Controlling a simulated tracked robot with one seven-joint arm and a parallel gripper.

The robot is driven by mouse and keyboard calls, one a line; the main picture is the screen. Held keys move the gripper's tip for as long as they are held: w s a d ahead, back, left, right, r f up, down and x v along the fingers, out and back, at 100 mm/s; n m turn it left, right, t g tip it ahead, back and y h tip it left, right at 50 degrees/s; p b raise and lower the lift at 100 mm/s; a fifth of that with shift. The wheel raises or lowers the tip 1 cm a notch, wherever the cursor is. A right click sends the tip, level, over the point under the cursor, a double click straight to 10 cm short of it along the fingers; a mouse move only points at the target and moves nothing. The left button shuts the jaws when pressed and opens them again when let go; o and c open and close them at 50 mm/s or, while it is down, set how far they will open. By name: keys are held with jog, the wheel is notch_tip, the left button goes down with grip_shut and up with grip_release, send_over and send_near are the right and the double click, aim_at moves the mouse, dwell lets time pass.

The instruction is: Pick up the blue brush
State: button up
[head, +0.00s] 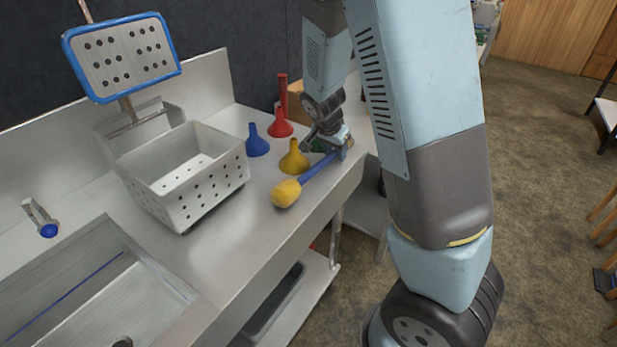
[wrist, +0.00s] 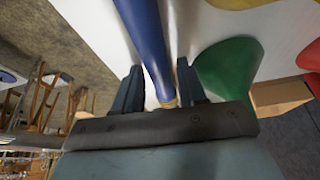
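The blue brush has a blue handle (head: 318,169) and a yellow head (head: 286,193). It lies on the steel counter near its front edge, head toward the lower left. My gripper (head: 341,148) is at the handle's far end. In the wrist view the blue handle (wrist: 148,40) runs between the two fingers of my gripper (wrist: 159,75), its tan end close to the palm. The fingers stand apart on either side of the handle, with narrow light gaps showing, so it looks open around it. Contact underneath is hidden.
Close by stand a yellow funnel (head: 293,160), a red funnel (head: 280,125) and a blue funnel (head: 257,142). A green funnel (wrist: 228,72) is right beside a finger. A perforated steel basket (head: 190,180) and sink (head: 85,290) lie to the left.

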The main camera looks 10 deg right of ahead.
grip_shut()
dwell(0.3)
